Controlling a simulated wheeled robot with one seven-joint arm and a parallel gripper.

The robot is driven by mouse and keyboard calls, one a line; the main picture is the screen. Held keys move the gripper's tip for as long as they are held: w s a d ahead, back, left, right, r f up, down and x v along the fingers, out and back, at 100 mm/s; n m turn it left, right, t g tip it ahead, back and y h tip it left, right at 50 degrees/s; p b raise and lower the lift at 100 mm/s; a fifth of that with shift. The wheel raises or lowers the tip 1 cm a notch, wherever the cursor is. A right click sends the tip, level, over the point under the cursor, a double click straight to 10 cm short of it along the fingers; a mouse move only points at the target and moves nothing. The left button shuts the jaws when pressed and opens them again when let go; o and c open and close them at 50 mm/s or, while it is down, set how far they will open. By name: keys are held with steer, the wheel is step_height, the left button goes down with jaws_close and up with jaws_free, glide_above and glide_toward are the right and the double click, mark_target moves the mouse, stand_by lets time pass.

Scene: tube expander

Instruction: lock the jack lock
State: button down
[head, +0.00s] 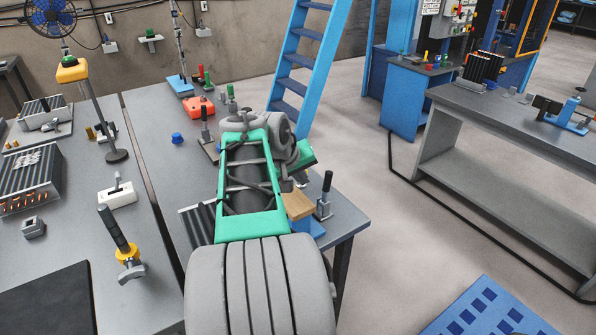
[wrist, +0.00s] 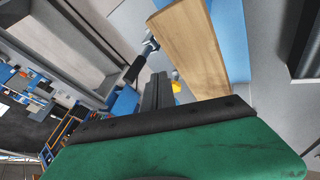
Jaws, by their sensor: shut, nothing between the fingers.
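A lever clamp with a black handle (head: 326,186) stands upright near the front right corner of the grey workbench; I take it for the jack lock. It also shows in the wrist view as a black lever (wrist: 135,68) on a metal base. My gripper (head: 301,183) is just left of the lever in the head view, largely hidden by my arm. In the wrist view my gripper (wrist: 160,78) is shut and empty, its dark fingers close to the lever; contact cannot be told. A wooden block (head: 297,205) with a blue part (head: 312,227) sits beside the clamp.
Another black-handled clamp (head: 205,125) and a red box (head: 199,107) stand farther back on the grey bench (head: 163,115). A yellow-collared lever (head: 128,254) stands on the left bench. A blue ladder (head: 305,65) is behind.

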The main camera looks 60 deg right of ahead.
mark_target(326, 188)
steer(key=d, duration=0.1)
steer(key=s+d+f, duration=0.1)
steer(key=d, duration=0.1)
steer(key=s+d+f, duration=0.1)
steer(key=shift+s+d+f+p, duration=0.15)
steer(key=shift+d+f+p, duration=0.1)
steer(key=shift+p, duration=0.15)
steer(key=shift+r, duration=0.1)
